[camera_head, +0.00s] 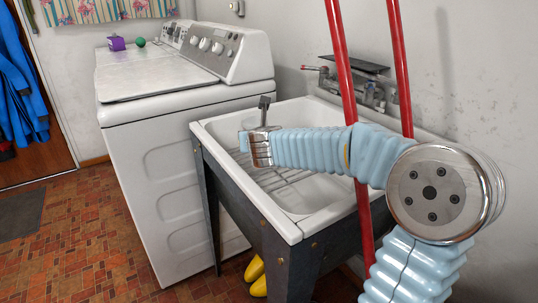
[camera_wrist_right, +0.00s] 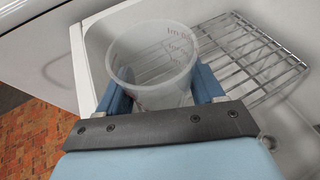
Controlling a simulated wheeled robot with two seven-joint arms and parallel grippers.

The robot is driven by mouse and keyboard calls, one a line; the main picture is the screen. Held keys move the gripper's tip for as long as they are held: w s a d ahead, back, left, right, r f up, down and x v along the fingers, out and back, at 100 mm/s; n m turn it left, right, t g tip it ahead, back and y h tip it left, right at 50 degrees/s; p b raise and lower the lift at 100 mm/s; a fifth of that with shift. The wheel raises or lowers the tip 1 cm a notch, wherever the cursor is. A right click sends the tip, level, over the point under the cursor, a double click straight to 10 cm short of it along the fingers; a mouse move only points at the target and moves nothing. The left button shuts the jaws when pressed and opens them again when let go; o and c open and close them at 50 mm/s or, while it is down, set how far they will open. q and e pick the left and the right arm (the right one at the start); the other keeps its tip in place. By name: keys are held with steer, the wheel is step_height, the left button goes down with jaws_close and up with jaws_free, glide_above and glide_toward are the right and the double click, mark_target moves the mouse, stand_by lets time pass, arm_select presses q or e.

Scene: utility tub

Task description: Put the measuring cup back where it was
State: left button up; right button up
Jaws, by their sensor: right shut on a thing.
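The clear measuring cup (camera_wrist_right: 153,70) with reddish markings stands upright between the two blue fingers of my right gripper (camera_wrist_right: 160,88) in the right wrist view. The gripper is shut on the cup, over the white utility tub (camera_wrist_right: 90,60). In the head view my right gripper (camera_head: 244,141) reaches from the right over the left part of the tub (camera_head: 292,232); the cup is hard to make out there. I cannot tell whether the cup's base touches anything. My left gripper is not in view.
A wire rack (camera_wrist_right: 250,60) lies in the tub, right of the cup in the wrist view. A white washer (camera_head: 150,190) stands left of the tub. A faucet (camera_head: 372,92) is at the back wall. Two red poles (camera_head: 341,60) rise in front of the tub's right side.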

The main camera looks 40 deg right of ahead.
steer(key=w+d+f+b, duration=0.1)
steer(key=d+f, duration=0.1)
steer(key=d, duration=0.1)
steer(key=w+d+f, duration=0.2)
steer(key=d+f, duration=0.1)
steer(key=w+d+f+b, duration=0.1)
steer(key=w+d+f, duration=0.1)
steer(key=f, duration=0.1)
steer(key=shift+w+d+f+b, duration=0.1)
steer(key=shift+w+d+b, duration=0.05)
steer(key=shift+d+b, duration=0.25)
steer(key=f, duration=0.1)
steer(key=f+b, duration=0.1)
steer(key=f, duration=0.1)
steer(key=shift+w+d+b, duration=0.15)
steer(key=shift+d+b, duration=0.15)
steer(key=shift+f, duration=0.25)
steer(key=shift+a, duration=0.1)
steer(key=shift+f+b, duration=0.2)
steer(key=shift+b, duration=0.15)
steer(key=o, duration=1.1)
steer(key=shift+r, duration=0.1)
